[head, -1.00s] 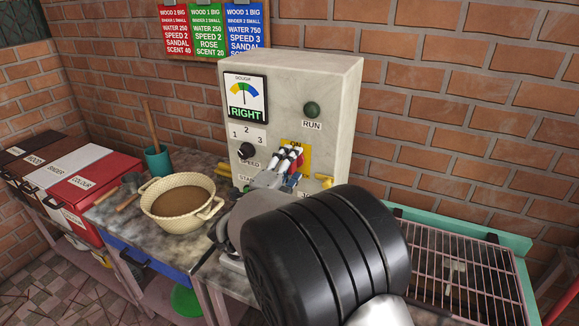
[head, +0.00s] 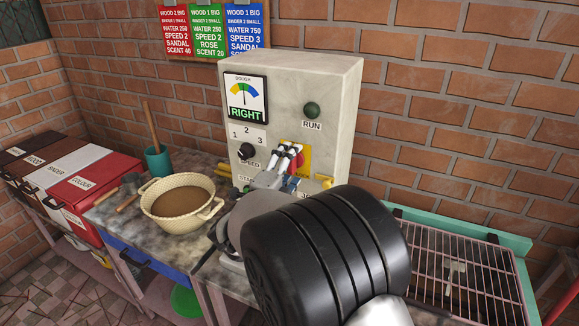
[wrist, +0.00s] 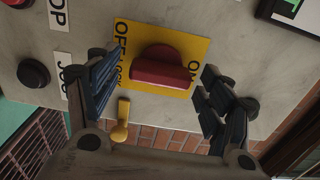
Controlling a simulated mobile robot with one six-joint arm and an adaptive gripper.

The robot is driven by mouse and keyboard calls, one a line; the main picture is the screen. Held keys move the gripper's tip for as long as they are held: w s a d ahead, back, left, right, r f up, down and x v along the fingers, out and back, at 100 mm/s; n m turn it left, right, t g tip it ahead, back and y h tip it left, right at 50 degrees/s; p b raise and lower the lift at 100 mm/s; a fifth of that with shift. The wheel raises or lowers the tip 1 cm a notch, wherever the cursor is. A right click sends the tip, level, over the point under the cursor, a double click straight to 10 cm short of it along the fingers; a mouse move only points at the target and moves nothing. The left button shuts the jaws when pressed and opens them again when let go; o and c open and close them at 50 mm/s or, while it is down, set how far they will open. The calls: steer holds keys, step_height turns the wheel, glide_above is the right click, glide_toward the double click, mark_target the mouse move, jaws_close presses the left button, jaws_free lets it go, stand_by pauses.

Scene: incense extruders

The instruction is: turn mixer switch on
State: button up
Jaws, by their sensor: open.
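The mixer switch is a red rotary handle (wrist: 165,70) on a yellow plate (wrist: 207,50) lettered ON and OFF/LOCK. In the wrist view its bar lies roughly across the picture, its right end near the ON lettering. In the head view the red handle (head: 299,159) shows beside my fingertips, on the front of the grey control box (head: 335,110). My gripper (wrist: 160,78) is open, one finger on each side of the handle, with gaps visible. In the head view my gripper (head: 284,157) hides part of the plate. The RUN lamp (head: 312,110) looks dark green.
A speed knob (head: 245,151) and a dough gauge (head: 245,98) reading RIGHT are on the box. Yellow handles flank it. A bowl of brown mix (head: 181,200) stands left on the bench. A wire rack (head: 460,275) lies right. A dark button (wrist: 33,73) is near my left finger.

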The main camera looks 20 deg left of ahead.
steer(key=s, duration=1.2)
steer(key=shift+a, duration=0.45)
steer(key=w+d+r+n+g+y, duration=0.2)
steer(key=w+d+r+n+y, duration=0.2)
steer(key=w+d+r+n, duration=0.15)
steer(key=s+d+r+n+g+y, duration=0.2)
steer(key=s+d+n+g+y, duration=0.15)
steer(key=d+n, duration=0.35)
steer(key=s+d+f+n+g+h, duration=0.2)
steer(key=s+d+f, duration=0.1)
steer(key=s+d, duration=0.5)
steer(key=s+d+f+n+g+h, duration=0.2)
steer(key=s+d+f+g, duration=0.1)
steer(key=s+d, duration=0.6)
steer(key=s+d+f+n+g+h, duration=0.2)
steer(key=s+d+f+g, duration=0.1)
steer(key=s+d, duration=0.5)
steer(key=shift+s+d+f, duration=0.2)
steer(key=shift+s+f, duration=0.15)
steer(key=shift+s, duration=0.3)
